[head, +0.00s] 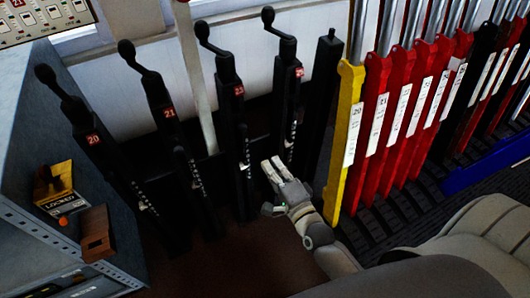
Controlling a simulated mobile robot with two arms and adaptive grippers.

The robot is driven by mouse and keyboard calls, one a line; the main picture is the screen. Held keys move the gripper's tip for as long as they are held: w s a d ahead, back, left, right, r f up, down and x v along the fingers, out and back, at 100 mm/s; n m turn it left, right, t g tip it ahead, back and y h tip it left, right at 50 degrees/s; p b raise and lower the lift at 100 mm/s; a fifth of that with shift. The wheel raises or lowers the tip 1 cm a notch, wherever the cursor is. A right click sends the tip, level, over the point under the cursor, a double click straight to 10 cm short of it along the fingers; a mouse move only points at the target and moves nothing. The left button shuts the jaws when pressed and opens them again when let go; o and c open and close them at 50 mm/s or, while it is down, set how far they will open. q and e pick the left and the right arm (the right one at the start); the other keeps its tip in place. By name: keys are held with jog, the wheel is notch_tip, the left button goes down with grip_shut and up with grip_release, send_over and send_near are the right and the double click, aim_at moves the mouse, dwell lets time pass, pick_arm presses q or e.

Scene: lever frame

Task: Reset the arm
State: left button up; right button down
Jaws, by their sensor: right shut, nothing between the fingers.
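A row of black crank levers with red number tags stands along the wall: one tagged 20 (88,140), one tagged 21 (165,115) and two further right (232,90) (290,75), whose tags are hard to read. Each of these has a bent handle with a round knob on top. A plain black post (326,80) stands to their right. My right gripper (273,168) is shut and empty, in front of the gap between the two right-hand crank levers, low down. I cannot tell whether it touches one. My left gripper is out of view.
A yellow lever (345,140) and several red levers (375,125) with white labels stand to the right, then black and blue ones. Dark floor lies between.

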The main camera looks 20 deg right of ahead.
jog(key=s+a+f+n+g, duration=0.1)
jog(key=s+f+n+g, duration=0.25)
jog(key=f, duration=0.65)
jog(key=s+f+n+g, duration=0.2)
jog(key=s+f+n, duration=0.15)
jog(key=f, duration=0.55)
jog(key=s+a+f+n+g, duration=0.1)
jog(key=s+f+n+g, duration=0.2)
jog(key=f, duration=0.7)
jog(key=s+d+f+n+g, duration=0.1)
jog(key=s+f+n+g, duration=0.1)
jog(key=s+f, duration=0.3)
jog(key=s+d+f+n+g, duration=0.1)
jog(key=s+f+n+g, duration=0.2)
jog(key=s, duration=1.1)
jog(key=s+d+f+n+g, duration=0.1)
jog(key=s+f+n+g, duration=0.2)
jog(key=s+f, duration=0.6)
jog(key=shift+s+d+f+n+h, duration=0.15)
jog(key=shift+s+d+n+h, duration=0.25)
jog(key=shift+n, duration=0.6)
jog(key=shift+s+a+g, duration=0.1)
jog(key=shift+g, duration=0.15)
